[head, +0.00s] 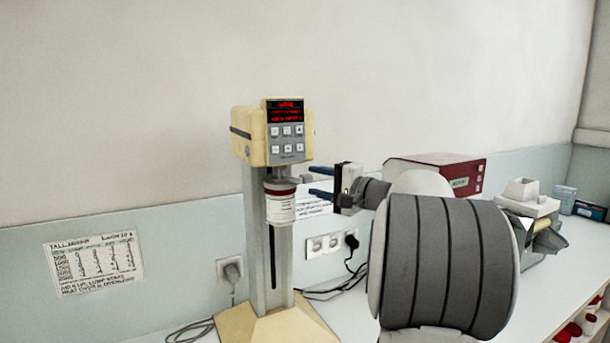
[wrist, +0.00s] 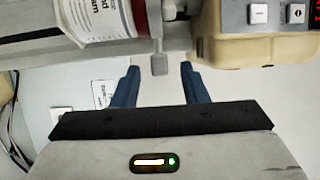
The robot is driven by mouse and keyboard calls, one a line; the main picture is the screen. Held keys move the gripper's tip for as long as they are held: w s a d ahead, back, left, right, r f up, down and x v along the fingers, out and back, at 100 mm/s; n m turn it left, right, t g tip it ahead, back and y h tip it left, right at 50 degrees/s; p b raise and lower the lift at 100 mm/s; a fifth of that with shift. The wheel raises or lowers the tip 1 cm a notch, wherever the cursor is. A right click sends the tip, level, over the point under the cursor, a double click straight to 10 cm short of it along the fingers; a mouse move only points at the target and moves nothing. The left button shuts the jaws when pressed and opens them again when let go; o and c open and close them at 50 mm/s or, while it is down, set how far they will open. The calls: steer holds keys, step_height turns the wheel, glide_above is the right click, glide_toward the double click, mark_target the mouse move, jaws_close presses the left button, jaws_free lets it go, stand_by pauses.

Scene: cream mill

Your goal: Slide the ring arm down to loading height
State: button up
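The cream mill (head: 253,147) stands on the bench, with a beige head, a lit red display and a grey slotted column (head: 256,250). A white labelled jar (head: 280,207) with a dark red band hangs high, just below the head; it also shows in the wrist view (wrist: 100,20). The ring arm is mostly hidden around the jar. A small grey lug (wrist: 159,64) beside the jar, apparently the ring arm's, points toward my gripper. My gripper (head: 307,182) is open and empty, right of the jar. In the wrist view its blue fingers (wrist: 158,72) stand apart either side of the lug's line.
A red and white box device (head: 435,172) and a grey-white machine (head: 530,205) stand farther right on the bench. Wall sockets (head: 331,242) with black cables are behind. A written chart (head: 93,262) hangs on the wall at left. The mill's beige base (head: 275,325) spreads at the front.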

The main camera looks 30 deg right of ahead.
mark_target(311, 180)
steer(key=p+x, duration=0.1)
steer(key=x, duration=0.3)
steer(key=shift+c, duration=0.6)
jaws_close()
